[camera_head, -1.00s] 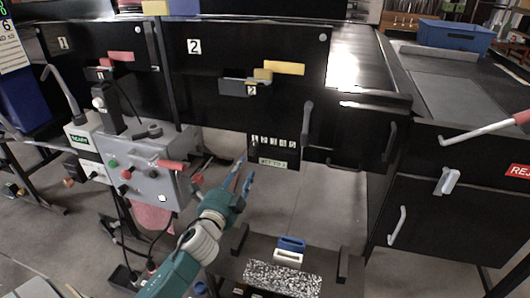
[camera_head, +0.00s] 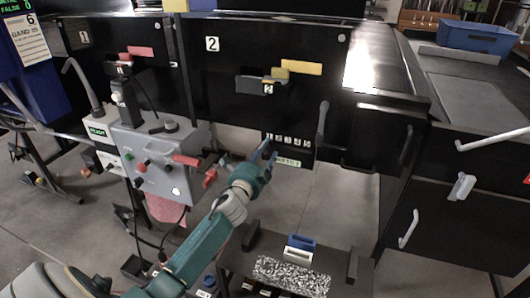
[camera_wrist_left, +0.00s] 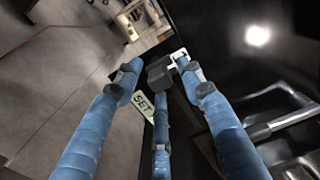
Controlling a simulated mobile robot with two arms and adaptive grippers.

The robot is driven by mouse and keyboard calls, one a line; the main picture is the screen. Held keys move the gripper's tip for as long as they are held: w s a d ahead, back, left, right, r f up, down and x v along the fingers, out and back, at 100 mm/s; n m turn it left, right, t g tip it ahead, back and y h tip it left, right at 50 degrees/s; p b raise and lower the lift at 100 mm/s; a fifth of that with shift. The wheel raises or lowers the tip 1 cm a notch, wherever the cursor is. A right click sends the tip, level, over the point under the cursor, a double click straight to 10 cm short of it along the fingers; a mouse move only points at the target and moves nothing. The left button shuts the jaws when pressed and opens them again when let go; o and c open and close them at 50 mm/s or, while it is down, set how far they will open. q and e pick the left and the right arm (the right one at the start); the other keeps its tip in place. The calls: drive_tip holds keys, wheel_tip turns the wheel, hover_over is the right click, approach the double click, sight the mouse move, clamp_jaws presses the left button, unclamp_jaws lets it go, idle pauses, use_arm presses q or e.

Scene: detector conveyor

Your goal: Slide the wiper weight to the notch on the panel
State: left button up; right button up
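The small black panel (camera_head: 288,146) hangs below the cabinet marked 2, with a row of white marks and a pale label under them. My left gripper (camera_head: 263,152) reaches up to its left end and covers part of it. In the left wrist view the blue fingers are spread, and my left gripper (camera_wrist_left: 161,76) has a dark rounded block (camera_wrist_left: 158,73), perhaps the wiper weight, between its tips. I cannot tell whether they touch it. A SET label (camera_wrist_left: 141,104) and a small white bracket-like mark (camera_wrist_left: 178,57) are beside the block. My right gripper is not in view.
A grey control box (camera_head: 160,160) with red handles stands left of my arm. A black handle (camera_head: 323,122) is right of the panel. A low table (camera_head: 243,262) with blue and white blocks (camera_head: 299,249) stands below. A blue bin (camera_head: 478,38) is at the back right.

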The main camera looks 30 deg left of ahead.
sight(279, 146)
use_arm(q)
clamp_jaws()
drive_tip(key=shift+w+d, duration=0.2)
drive_tip(key=shift+d, duration=0.65)
drive_tip(key=shift+w+d, duration=0.2)
drive_tip(key=shift+d, duration=0.6)
drive_tip(key=shift+o, duration=0.5)
unclamp_jaws()
drive_tip(key=shift+a, duration=0.1)
drive_tip(key=shift+s, duration=0.15)
drive_tip(key=v, duration=1.2)
